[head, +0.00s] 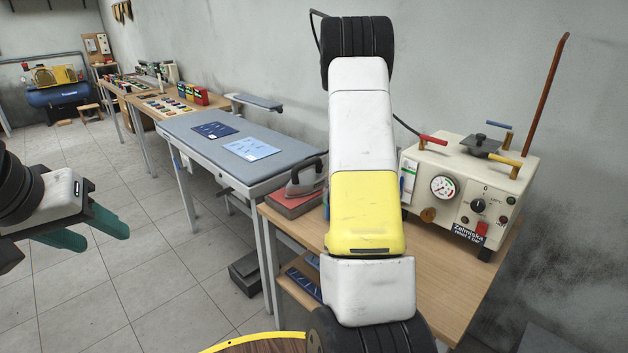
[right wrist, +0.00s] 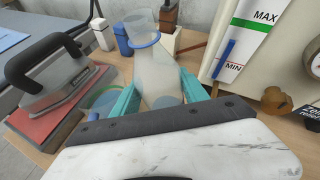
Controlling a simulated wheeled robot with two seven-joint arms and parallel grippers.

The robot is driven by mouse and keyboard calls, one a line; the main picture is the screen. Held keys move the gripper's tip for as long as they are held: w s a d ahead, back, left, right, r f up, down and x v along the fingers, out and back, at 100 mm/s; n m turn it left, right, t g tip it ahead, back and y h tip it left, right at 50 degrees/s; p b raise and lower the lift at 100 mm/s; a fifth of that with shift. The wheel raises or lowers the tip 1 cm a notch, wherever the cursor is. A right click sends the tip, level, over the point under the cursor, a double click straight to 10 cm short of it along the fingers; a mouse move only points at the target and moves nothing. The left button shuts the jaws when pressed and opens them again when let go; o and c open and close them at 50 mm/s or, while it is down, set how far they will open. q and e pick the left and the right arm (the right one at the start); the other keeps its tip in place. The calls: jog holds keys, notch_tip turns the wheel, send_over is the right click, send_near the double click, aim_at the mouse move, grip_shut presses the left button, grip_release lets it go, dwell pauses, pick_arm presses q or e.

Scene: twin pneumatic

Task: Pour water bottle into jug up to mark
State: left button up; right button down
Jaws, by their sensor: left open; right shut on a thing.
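In the right wrist view, my right gripper (right wrist: 159,80) is shut on a clear bottle (right wrist: 161,66) with a blue ring at its neck. The bottle's lower part is hidden behind the gripper. A clear vessel with a green rim (right wrist: 103,98), possibly the jug, stands left of the fingers and is partly covered. I cannot make out a mark on it or a water level. In the head view, my right arm hides the right gripper, bottle and vessel. My left gripper (head: 104,228) is open and empty at the left, over the floor, away from the table.
A cream steam unit (head: 470,185) stands on the wooden table (head: 440,285); its MIN/MAX gauge (right wrist: 244,40) is right of the bottle. An iron (right wrist: 62,75) rests on a red pad (right wrist: 60,122) at the left. A grey ironing table (head: 225,145) stands beyond.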

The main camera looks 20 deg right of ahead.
jog(key=shift+r+n+g+h, duration=0.7)
jog(key=shift+r+n+g, duration=0.25)
jog(key=shift+r+n, duration=0.5)
jog(key=shift+r+n+g+h, duration=0.7)
jog(key=shift+r+n+g, duration=0.3)
jog(key=shift+r, duration=0.7)
jog(key=shift+s+d+f+n+g+h+p, duration=0.1)
jog(key=shift+f+n+g+h+p, duration=0.2)
jog(key=shift+f, duration=0.5)
jog(key=shift+s+d+f+n+t+h+p, duration=0.1)
jog(key=shift+f+n+p, duration=0.25)
jog(key=shift+f, duration=0.4)
jog(key=shift+s+f+n+g+h+p, duration=0.1)
jog(key=shift+f+n+g+h+p, duration=0.3)
jog(key=shift+f+n+p, duration=0.35)
dwell(1.3)
